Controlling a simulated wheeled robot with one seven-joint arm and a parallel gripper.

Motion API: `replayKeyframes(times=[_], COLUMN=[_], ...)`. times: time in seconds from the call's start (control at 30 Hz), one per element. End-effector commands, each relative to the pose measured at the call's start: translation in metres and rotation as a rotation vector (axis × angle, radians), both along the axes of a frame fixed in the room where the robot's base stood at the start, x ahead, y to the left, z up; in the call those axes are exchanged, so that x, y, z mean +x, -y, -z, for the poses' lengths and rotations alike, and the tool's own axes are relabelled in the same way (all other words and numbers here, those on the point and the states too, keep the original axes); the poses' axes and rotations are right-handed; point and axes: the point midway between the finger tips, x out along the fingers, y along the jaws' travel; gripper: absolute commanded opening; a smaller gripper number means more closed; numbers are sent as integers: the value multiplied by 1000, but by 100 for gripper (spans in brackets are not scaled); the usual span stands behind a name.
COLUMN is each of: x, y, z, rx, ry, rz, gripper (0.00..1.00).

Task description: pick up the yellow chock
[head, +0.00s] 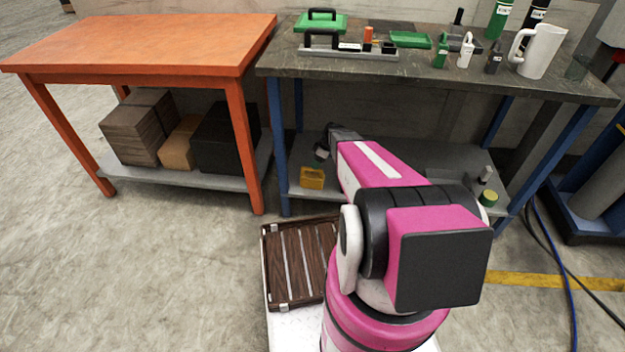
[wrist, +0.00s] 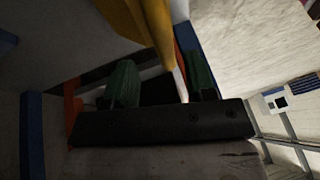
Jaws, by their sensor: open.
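The yellow chock (head: 313,177) sits on the lower shelf of the grey-topped workbench, near its left front corner. My gripper (head: 321,153) is just above and slightly right of it in the head view, partly hidden by my forearm. In the wrist view my gripper (wrist: 162,65) has its two green fingers apart. A yellow surface, seemingly the chock (wrist: 150,22), lies at the top, close beyond the fingertips. I cannot tell whether any of it is between the fingers. The wrist view is dark.
The lower shelf (head: 425,160) also holds a green-topped yellow jar (head: 488,198) at right. The bench top (head: 360,66) is overhead, with a blue leg (head: 279,150) left of the chock. An orange table (head: 150,45) stands left. A brown slatted tray (head: 300,262) lies in front.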

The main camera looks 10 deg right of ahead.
Motion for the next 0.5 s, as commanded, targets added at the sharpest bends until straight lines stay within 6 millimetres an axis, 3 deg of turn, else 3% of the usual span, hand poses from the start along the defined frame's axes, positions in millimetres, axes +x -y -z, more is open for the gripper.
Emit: replayKeyframes(times=[0.3,0.5], x=[-4,-5], y=[-22,-25], z=[35,39], rx=[0,0], ry=[-1,1], rz=[-1,0], gripper=[51,51])
